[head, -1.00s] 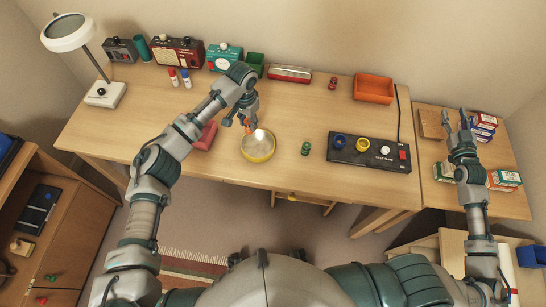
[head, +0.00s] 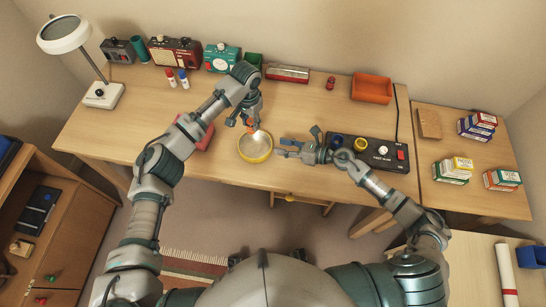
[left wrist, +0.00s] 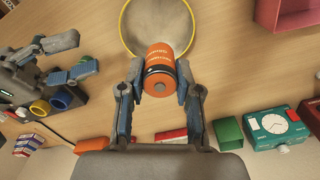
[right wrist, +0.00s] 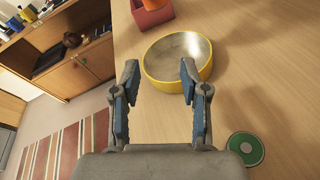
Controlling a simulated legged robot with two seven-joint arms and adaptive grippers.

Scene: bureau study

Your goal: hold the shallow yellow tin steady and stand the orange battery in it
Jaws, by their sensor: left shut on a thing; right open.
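The shallow yellow tin (head: 268,155) stands on the desk and looks empty; it also shows in the left wrist view (left wrist: 125,30) and the right wrist view (right wrist: 165,84). My left gripper (left wrist: 160,88) is shut on the orange battery (left wrist: 160,58). In the head view the battery (head: 249,128) is at the tin's far rim; I cannot tell its height above the tin. My right gripper (right wrist: 163,88) is open and empty, pointing at the tin from its right side. The tin lies just beyond its fingertips, apparently not touched.
A green round piece (right wrist: 246,148) lies right of my right gripper. A red box (head: 203,138) stands left of the tin. A black panel (head: 372,157) with coloured rings is partly behind my right arm.

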